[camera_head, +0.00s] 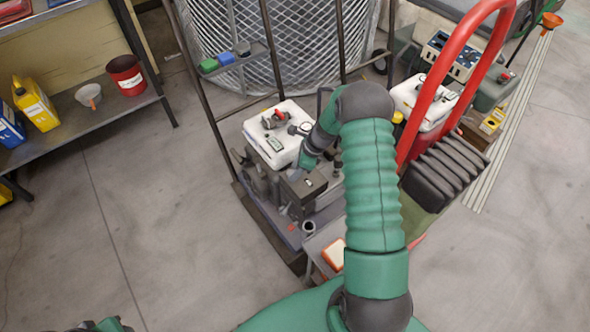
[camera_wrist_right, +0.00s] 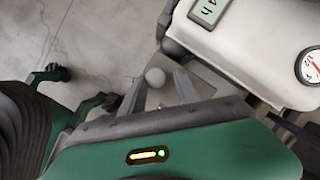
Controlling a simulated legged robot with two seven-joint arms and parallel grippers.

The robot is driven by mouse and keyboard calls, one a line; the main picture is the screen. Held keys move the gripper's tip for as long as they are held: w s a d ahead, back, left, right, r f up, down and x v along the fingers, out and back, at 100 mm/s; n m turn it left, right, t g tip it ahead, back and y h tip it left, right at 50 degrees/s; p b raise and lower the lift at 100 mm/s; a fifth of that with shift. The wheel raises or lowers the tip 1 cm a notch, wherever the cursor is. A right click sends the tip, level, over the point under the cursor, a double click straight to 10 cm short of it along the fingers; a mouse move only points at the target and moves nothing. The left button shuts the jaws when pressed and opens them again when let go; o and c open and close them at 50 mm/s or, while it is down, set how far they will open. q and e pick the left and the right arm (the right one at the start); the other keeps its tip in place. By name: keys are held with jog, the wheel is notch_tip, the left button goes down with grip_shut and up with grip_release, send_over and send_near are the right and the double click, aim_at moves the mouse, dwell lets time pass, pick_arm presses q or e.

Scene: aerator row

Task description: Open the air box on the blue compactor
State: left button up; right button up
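The machine with a blue-grey base (camera_head: 287,226) stands inside a dark frame in the head view. It carries a white box (camera_head: 262,146) with a red fitting, a small display and a gauge. The white box also shows at the upper right of the wrist view (camera_wrist_right: 238,44). My right gripper (camera_wrist_right: 160,76) is open beside the white box, its two fingers apart. A pale round knob (camera_wrist_right: 155,77) shows between the fingertips; contact cannot be told. In the head view my right arm hides part of the machine. Only a dark green piece, possibly my left gripper (camera_head: 100,325), shows at the bottom edge.
A second machine with a red bar handle (camera_head: 440,75) and a white box (camera_head: 415,101) stands close on the right. Dark uprights and a rail (camera_head: 215,125) bound the left machine. A shelf (camera_head: 100,111) holds containers at far left. The floor between is clear.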

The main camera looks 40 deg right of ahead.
jog(key=shift+c, duration=1.2)
jog(key=shift+a+r, duration=0.25)
jog(key=shift+a, duration=0.05)
jog(key=c, duration=0.5)
jog(key=shift+w+a, duration=0.1)
jog(key=shift+w, duration=0.05)
